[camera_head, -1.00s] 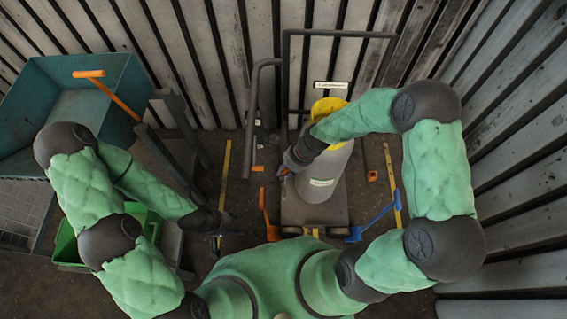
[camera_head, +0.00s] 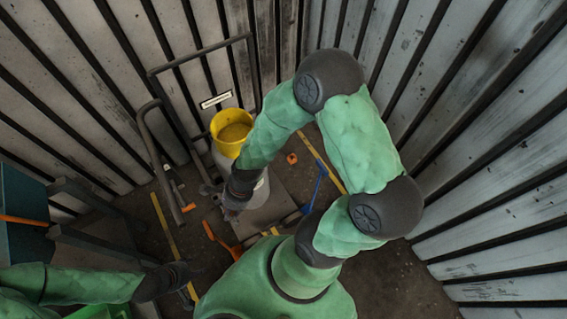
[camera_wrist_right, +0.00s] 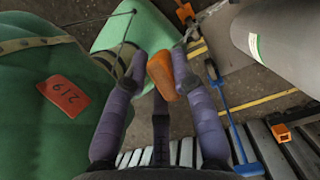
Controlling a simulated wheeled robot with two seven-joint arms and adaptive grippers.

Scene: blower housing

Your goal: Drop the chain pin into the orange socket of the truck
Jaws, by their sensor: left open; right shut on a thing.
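My right gripper (camera_head: 232,203) is beside the lower part of the grey cylinder in the head view. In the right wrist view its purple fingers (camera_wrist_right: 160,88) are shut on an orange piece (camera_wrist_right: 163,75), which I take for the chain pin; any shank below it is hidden. The truck has a dark tubular frame (camera_head: 152,98) and a flat base plate (camera_head: 274,206). A small orange fitting (camera_head: 187,207) shows beside the frame's left upright; I cannot tell whether it is the socket. My left gripper (camera_head: 186,276) is open and empty, low over the floor.
The yellow-topped cylinder (camera_head: 231,128) stands on the truck. An orange tool (camera_head: 222,240) and a blue tool (camera_head: 315,187) are near the base plate. An orange block with an opening (camera_head: 292,158) lies to the right. Slatted walls (camera_head: 480,150) close in behind and right.

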